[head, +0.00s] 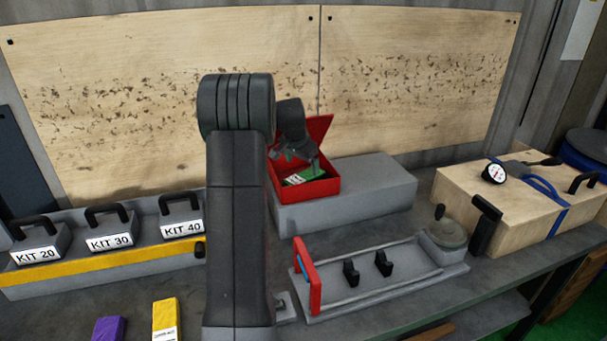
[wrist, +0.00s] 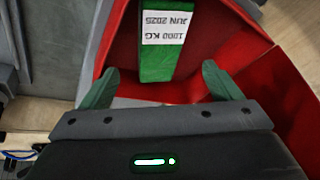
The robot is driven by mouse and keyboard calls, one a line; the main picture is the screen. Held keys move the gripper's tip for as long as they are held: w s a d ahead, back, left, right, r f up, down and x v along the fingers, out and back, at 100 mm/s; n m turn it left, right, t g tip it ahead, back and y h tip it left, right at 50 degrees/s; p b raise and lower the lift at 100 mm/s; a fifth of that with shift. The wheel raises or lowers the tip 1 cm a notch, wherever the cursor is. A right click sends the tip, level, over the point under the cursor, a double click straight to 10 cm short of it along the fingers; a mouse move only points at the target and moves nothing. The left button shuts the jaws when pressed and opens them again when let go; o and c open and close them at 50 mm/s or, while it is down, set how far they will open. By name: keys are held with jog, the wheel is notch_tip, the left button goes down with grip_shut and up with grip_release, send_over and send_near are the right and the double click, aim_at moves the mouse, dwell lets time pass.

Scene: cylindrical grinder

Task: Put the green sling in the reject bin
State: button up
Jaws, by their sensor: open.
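The green sling (wrist: 157,66) with a white label reading 1000 KG, JUN 2025 lies inside the red bin (wrist: 285,85) in the wrist view. In the head view the sling (head: 309,173) shows partly inside the open red bin (head: 320,188), which has a raised red lid and stands on a grey block. My gripper (wrist: 160,82) is open, its two fingertips apart on either side of the sling's near end. In the head view my gripper (head: 298,154) is over the bin. I cannot tell whether a finger touches the sling.
Grey kit weights (head: 110,232) stand in a yellow-striped rack at left. A purple sling (head: 108,329) and a yellow sling (head: 165,318) lie at the front. A grey fixture with a red end plate (head: 307,277) is right of my arm. A wooden box (head: 500,205) with a dial gauge stands at right.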

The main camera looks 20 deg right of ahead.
jog(key=v, duration=0.5)
jog(key=shift+r+b, duration=0.15)
jog(key=shift+b, duration=0.15)
dwell(0.7)
